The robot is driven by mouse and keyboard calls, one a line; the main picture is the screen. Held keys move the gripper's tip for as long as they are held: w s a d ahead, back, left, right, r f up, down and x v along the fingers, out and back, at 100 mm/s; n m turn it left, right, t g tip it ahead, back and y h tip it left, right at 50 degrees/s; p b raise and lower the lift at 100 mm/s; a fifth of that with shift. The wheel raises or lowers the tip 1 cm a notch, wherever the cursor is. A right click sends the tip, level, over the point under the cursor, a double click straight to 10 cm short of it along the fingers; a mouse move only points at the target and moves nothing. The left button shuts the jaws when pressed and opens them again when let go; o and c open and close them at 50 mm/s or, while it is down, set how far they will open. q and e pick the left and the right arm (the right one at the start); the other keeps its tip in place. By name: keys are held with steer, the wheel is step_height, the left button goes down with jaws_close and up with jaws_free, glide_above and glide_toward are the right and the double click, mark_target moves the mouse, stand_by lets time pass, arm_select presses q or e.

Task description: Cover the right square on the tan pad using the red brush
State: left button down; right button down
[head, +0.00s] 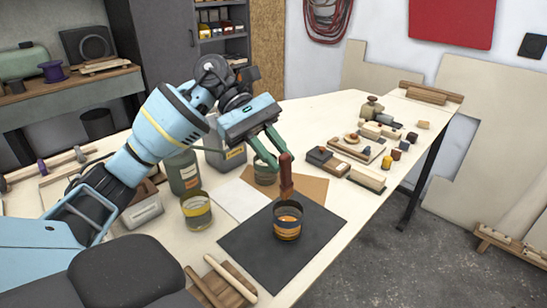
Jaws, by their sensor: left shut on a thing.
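My left gripper (277,162) has green fingers and is shut on the red brush (286,173). The brush is held roughly upright, with its lower end down at the rim of a jar with orange in it (288,224). I cannot tell whether the tip is inside the jar or just above it. The jar stands on a dark mat (256,268). The tan pad (312,190) lies flat behind the mat, partly hidden by the brush and gripper. I cannot make out squares on it. My right gripper is not in view.
A jar with a yellow band (196,211) stands left of the mat, and a grey-green canister (183,173) behind it. A white sheet (240,199) lies beside the tan pad. Wooden blocks and a small tray (355,150) crowd the right. Wooden strips (229,280) lie at the front.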

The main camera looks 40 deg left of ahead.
arm_select(q)
steer(key=s+d+r, duration=0.2)
steer(key=s+d, duration=0.2)
steer(key=s, duration=0.3)
steer(key=shift+s+d, duration=0.4)
steer(key=shift+f, duration=0.1)
stand_by(0.6)
